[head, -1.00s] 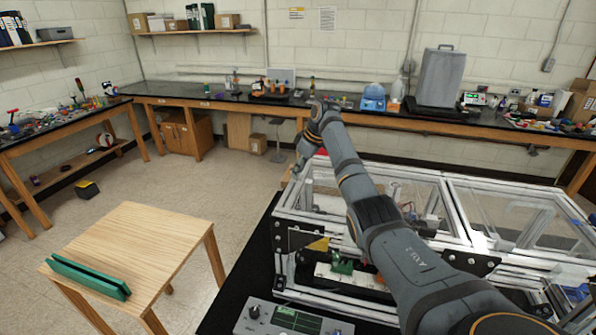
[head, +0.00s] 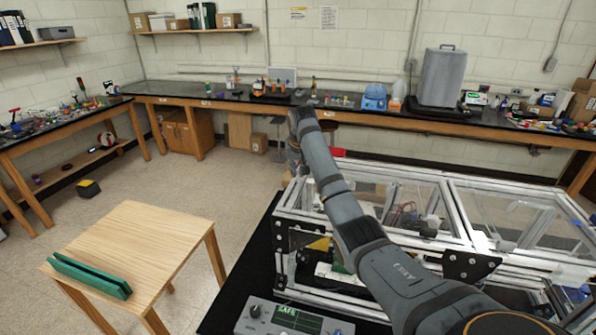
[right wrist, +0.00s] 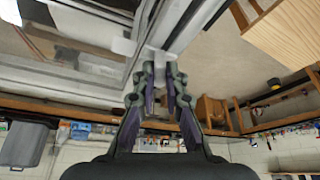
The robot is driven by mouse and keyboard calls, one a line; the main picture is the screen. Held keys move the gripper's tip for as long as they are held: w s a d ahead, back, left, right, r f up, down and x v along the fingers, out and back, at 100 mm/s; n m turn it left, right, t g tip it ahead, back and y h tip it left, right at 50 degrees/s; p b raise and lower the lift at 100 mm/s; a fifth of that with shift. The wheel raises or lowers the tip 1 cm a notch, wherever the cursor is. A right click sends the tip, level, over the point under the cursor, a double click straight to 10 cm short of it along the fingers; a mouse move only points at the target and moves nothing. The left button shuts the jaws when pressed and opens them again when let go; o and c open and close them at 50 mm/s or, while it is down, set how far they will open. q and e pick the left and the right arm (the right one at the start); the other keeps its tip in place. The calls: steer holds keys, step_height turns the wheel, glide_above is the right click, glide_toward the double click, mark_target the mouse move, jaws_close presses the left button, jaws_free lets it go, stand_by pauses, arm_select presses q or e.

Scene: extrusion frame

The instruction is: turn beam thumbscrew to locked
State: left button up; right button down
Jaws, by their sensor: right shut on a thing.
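My right gripper (right wrist: 164,72) is shut at the end of the aluminium extrusion frame, its fingertips closed around a small pale grey piece, apparently the beam thumbscrew (right wrist: 157,60). The fingers hide most of this piece, so its turn position cannot be read. In the head view my right arm reaches over the frame (head: 400,172) to its far left corner, where the wrist points down; the fingertips and the thumbscrew are not clear there. My left gripper is not in view.
A control box (head: 285,318) with a green screen reading SAFE stands at the frame's near left. A wooden table (head: 150,245) with a green bar (head: 90,277) stands at left. A red piece (head: 338,153) shows behind the frame. Open floor lies left of the frame.

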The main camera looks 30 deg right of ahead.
steer(key=m, duration=0.1)
steer(key=m+h, duration=0.1)
steer(key=m, duration=0.1)
steer(key=m+g, duration=0.1)
steer(key=shift+w+r+m+h, duration=0.2)
steer(key=shift+r+m+h, duration=0.1)
steer(key=shift+r+m, duration=0.1)
stand_by(0.4)
steer(key=c, duration=1.5)
jaws_free()
steer(key=shift+f, duration=0.1)
steer(key=shift+o, duration=0.5)
steer(key=shift+s+a+f, duration=0.1)
steer(key=shift+a, duration=0.05)
steer(key=v, duration=0.7)
steer(key=shift+r, duration=0.2)
